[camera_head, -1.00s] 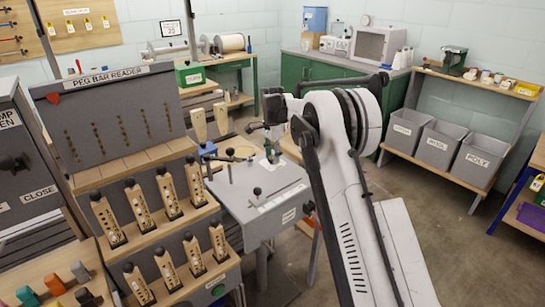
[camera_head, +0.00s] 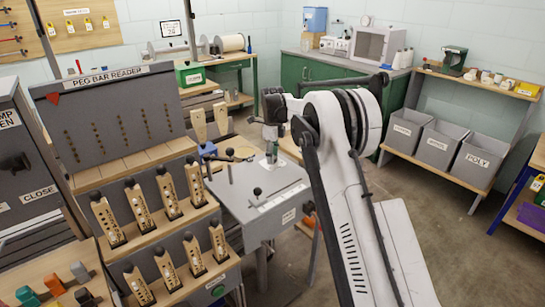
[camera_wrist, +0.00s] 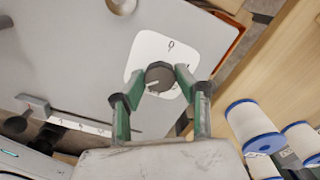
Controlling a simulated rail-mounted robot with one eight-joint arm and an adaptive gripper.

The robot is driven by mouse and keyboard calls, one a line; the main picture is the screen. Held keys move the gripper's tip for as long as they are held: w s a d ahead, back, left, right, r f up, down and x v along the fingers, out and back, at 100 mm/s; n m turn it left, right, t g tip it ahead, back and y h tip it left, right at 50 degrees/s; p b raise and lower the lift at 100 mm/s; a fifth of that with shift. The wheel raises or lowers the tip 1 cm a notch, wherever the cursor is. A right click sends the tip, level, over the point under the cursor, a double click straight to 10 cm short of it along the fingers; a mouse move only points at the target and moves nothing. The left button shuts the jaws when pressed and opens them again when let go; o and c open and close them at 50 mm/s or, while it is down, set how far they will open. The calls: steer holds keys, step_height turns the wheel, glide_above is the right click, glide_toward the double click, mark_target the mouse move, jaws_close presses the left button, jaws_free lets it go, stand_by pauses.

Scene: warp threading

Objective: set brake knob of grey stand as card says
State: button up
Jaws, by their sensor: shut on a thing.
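The grey stand (camera_head: 250,205) is in the middle of the head view, its flat top below my arm. In the wrist view its top (camera_wrist: 70,60) carries a white plate (camera_wrist: 180,48) with a small dark mark above the knob, too small to read. The dark round brake knob (camera_wrist: 159,78) has a pale pointer line aimed left. My gripper (camera_wrist: 155,82) is shut on the knob, one green finger on each side. In the head view my gripper (camera_head: 271,152) reaches down to the stand's far right part. I cannot make out the card.
A peg bar reader (camera_head: 110,115) with several wooden pegs stands left of the stand. White thread spools (camera_wrist: 253,124) lie at the right in the wrist view, beside a wooden board (camera_wrist: 270,70).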

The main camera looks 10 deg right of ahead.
steer(key=shift+m, duration=1.2)
steer(key=o, duration=1.1)
steer(key=shift+o, duration=0.2)
step_height(320, 180, up, 12)
